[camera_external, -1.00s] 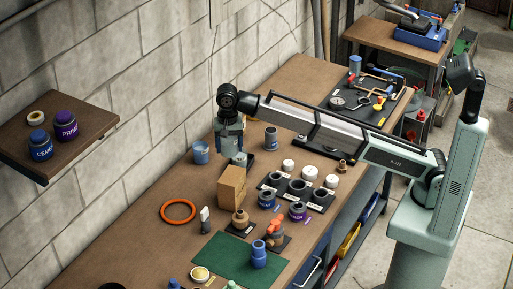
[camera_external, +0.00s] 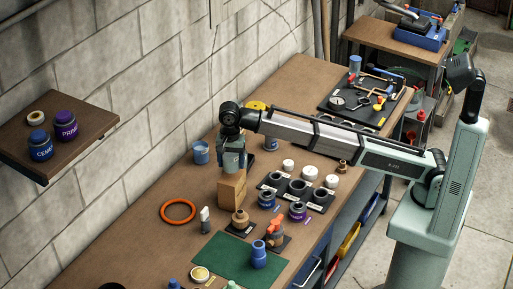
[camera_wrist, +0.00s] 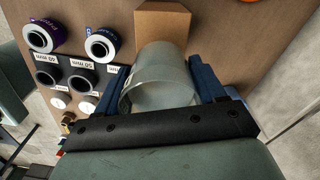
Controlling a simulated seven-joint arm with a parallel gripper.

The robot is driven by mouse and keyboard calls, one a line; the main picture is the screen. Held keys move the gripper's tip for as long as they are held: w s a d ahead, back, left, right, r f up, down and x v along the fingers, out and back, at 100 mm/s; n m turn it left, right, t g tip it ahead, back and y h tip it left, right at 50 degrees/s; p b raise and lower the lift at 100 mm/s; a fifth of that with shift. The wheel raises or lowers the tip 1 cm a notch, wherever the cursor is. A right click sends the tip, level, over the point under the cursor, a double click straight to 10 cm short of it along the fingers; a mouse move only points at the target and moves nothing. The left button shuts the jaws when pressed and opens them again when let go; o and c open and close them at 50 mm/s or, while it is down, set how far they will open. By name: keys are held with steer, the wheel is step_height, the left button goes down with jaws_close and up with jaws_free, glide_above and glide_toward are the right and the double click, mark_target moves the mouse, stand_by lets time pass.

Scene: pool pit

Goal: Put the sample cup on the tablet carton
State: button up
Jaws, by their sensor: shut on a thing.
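The sample cup (camera_wrist: 160,88) is a pale, translucent cup. My gripper (camera_wrist: 157,68) is shut on it, with a blue finger on each side. In the external view my gripper (camera_external: 232,160) points down at the tablet carton, and the cup is hard to make out between the fingers. The tablet carton (camera_external: 232,189) is a brown box standing on the bench. In the wrist view the carton (camera_wrist: 163,24) shows just beyond the cup, partly hidden by it. I cannot tell whether the cup touches the carton.
A black tray with several jars and white lids (camera_external: 309,192) stands right of the carton. A brown fitting (camera_external: 240,219) is in front of it. An orange ring (camera_external: 178,211) lies to the left, and a blue cup (camera_external: 201,153) stands behind left. Bench between these is clear.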

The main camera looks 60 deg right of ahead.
mark_target(231, 167)
steer(key=shift+f, duration=1.5)
steer(key=o, duration=1.2)
steer(key=shift+f, duration=0.1)
steer(key=shift+c, duration=0.2)
step_height(231, 167, up, 12)
